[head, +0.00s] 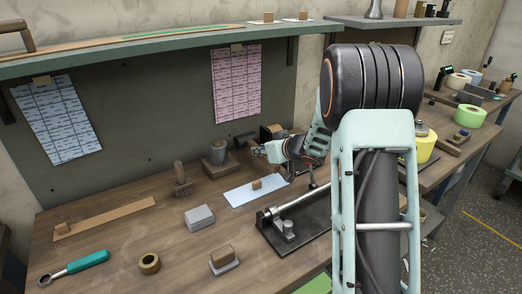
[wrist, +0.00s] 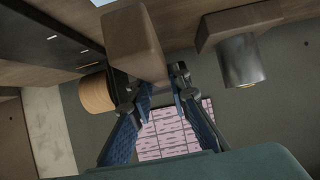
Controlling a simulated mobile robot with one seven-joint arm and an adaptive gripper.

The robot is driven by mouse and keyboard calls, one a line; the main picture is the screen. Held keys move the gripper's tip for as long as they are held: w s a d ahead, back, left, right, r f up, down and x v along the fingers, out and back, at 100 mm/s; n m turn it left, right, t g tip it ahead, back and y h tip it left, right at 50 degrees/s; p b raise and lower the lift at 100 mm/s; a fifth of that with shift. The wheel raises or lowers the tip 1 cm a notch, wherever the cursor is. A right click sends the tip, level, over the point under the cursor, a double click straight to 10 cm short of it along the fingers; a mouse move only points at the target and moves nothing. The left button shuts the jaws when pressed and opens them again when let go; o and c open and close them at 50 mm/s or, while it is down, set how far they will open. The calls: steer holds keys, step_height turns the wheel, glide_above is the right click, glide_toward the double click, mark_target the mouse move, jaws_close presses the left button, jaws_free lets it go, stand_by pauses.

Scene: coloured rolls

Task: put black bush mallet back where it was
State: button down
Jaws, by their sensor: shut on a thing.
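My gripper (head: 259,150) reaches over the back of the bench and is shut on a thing. In the wrist view, which looks upside down, a dark brown block-like part (wrist: 135,38) sits at the fingertips (wrist: 162,92). It appears to be the held black bush mallet; its full shape is hidden. In the head view a dark block-like part (head: 246,139) shows just beyond the fingers, seemingly the same thing. I cannot tell whether it touches the bench.
A grey cylinder on a wooden base (head: 217,155) stands left of my gripper; it also shows in the wrist view (wrist: 240,62). A tan roll (wrist: 97,93) is close by. A brush (head: 182,182), blue sheet (head: 240,195) and metal-barred fixture (head: 290,222) are around. The overhead shelf (head: 170,45) limits height.

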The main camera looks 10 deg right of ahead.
steer(key=shift+f+b, duration=0.4)
steer(key=shift+f, duration=0.1)
steer(key=c, duration=1.7)
jaws_free()
steer(key=shift+c, duration=0.2)
steer(key=shift+f, duration=0.1)
steer(key=shift+s, duration=0.1)
steer(key=shift+p+v, duration=0.65)
steer(key=shift+v, duration=2.3)
